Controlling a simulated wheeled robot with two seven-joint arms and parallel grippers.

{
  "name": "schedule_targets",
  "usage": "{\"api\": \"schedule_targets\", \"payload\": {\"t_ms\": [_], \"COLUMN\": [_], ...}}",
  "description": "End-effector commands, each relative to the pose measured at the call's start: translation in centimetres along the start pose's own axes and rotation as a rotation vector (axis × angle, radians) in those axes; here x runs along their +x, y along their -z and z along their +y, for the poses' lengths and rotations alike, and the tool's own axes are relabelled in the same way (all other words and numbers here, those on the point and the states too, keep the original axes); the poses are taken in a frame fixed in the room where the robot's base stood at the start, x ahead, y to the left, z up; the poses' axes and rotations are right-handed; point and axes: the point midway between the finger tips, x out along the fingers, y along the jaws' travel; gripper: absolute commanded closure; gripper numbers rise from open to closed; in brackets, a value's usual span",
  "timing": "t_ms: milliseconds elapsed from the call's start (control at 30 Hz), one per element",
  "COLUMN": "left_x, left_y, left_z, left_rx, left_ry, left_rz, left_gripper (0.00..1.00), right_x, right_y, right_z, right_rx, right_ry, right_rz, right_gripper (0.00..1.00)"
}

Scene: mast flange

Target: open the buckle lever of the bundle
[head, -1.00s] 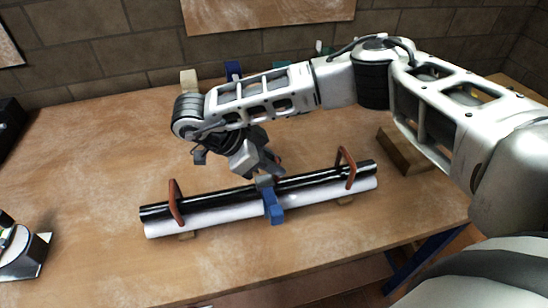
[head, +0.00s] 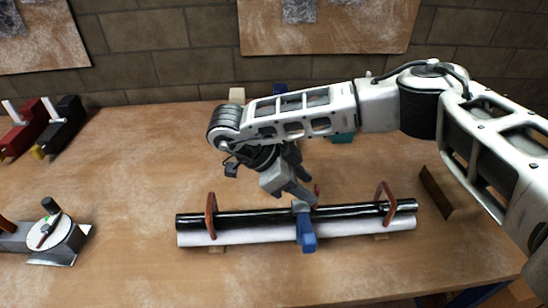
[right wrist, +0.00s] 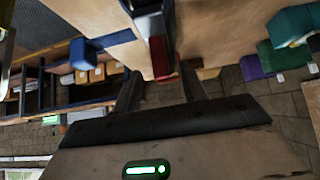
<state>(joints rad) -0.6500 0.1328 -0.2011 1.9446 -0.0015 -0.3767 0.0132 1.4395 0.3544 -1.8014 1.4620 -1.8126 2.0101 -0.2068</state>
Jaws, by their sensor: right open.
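The bundle is a black pipe (head: 350,212) and a white pipe (head: 260,233) lying side by side on low supports on the table. A blue strap or lever piece (head: 307,236) hangs over its front at the middle, with a grey buckle part (head: 299,206) above it. My right gripper (head: 304,194) is open and points down just above and behind the buckle; its fingertips partly hide there. In the right wrist view a red piece (right wrist: 158,57) lies between the open fingers (right wrist: 160,85), apparently untouched. My left gripper is not in view.
Two reddish-brown clamps (head: 211,215) (head: 386,203) rise around the pipes on either side. A wooden block (head: 436,191) lies at the right. A round-topped device (head: 57,236) stands at the left, with red and black tools behind it. The table's middle left is clear.

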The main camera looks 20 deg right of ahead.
Motion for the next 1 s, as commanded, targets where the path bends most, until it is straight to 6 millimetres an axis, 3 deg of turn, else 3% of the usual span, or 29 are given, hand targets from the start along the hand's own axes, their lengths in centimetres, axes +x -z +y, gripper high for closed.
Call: {"api": "schedule_targets", "payload": {"t_ms": [300,500,700,1000], "left_x": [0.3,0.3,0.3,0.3], "left_y": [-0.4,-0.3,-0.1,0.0], "left_z": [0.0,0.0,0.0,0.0], "left_rx": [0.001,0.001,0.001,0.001], "left_ry": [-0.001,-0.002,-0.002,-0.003], "left_rz": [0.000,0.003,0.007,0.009], "left_gripper": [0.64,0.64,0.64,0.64], "right_x": [-7.9,-11.6,-13.3,-13.5], "right_y": [-0.1,0.0,0.0,0.0], "right_z": [-0.1,-0.1,0.0,0.0], "right_rx": [0.003,0.003,0.002,0.000], "right_ry": [0.008,0.005,0.002,0.000], "right_rz": [0.000,0.001,0.001,0.000], "right_gripper": [0.58,0.58,0.58,0.58]}}
